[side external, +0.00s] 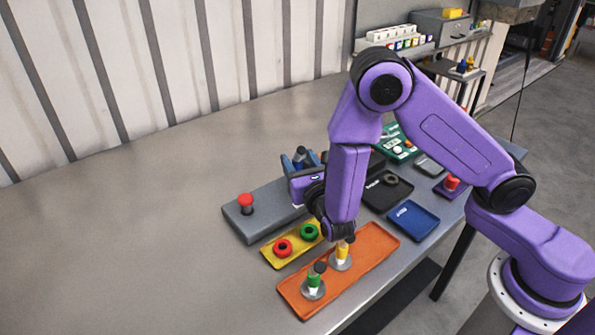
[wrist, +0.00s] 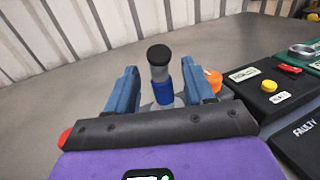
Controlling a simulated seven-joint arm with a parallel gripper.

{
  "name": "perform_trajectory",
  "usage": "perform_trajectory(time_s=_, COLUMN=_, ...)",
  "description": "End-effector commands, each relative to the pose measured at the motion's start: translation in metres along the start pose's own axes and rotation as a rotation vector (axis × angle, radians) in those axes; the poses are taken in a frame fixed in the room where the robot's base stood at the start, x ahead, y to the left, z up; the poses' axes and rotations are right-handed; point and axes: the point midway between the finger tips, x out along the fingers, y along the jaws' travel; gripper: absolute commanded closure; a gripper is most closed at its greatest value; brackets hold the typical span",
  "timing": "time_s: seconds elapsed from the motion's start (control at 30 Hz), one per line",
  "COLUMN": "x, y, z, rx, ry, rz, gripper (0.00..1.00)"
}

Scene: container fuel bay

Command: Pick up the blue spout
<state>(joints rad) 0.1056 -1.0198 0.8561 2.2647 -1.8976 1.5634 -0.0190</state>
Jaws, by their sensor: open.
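The blue spout (wrist: 162,92) stands upright in the wrist view, with a black cap, a grey neck and a blue band. My gripper (wrist: 159,84) is open, with one blue finger on each side of the spout and visible gaps between. In the side view the spout's dark top (side external: 300,151) shows between the fingers of my gripper (side external: 299,162), above the grey block (side external: 238,222). The lower part of the spout is hidden there by my gripper and arm.
A yellow tray (side external: 267,253) holds red and green rings. An orange tray (side external: 368,262) holds green and yellow spouts. Black (side external: 401,190) and blue (side external: 413,219) trays lie to the right. The table's left side is clear.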

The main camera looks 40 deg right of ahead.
Motion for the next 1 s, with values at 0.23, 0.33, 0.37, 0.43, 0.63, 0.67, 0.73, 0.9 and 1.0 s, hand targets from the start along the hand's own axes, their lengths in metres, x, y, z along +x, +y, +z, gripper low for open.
perform_trajectory(time_s=0.23, x=0.0150, y=-0.0003, z=0.0003, rx=-0.001, ry=-0.001, rz=0.000, gripper=0.47)
perform_trajectory(time_s=0.33, x=0.0148, y=-0.0002, z=0.0003, rx=-0.001, ry=-0.001, rz=0.000, gripper=0.47)
perform_trajectory(time_s=0.37, x=0.0147, y=-0.0002, z=0.0003, rx=-0.001, ry=-0.001, rz=0.000, gripper=0.47)
perform_trajectory(time_s=0.43, x=0.0146, y=-0.0002, z=0.0003, rx=-0.001, ry=-0.001, rz=0.000, gripper=0.60)
perform_trajectory(time_s=0.63, x=0.0144, y=-0.0001, z=0.0007, rx=-0.001, ry=-0.002, rz=0.000, gripper=1.00)
perform_trajectory(time_s=0.67, x=0.0144, y=-0.0001, z=0.0007, rx=-0.001, ry=-0.002, rz=0.000, gripper=1.00)
perform_trajectory(time_s=0.73, x=0.0143, y=-0.0001, z=0.0006, rx=-0.001, ry=-0.002, rz=0.000, gripper=1.00)
perform_trajectory(time_s=0.9, x=0.0143, y=0.0000, z=0.0017, rx=0.000, ry=-0.002, rz=0.000, gripper=1.00)
perform_trajectory(time_s=1.0, x=0.0143, y=0.0000, z=0.0048, rx=0.000, ry=-0.002, rz=0.000, gripper=1.00)
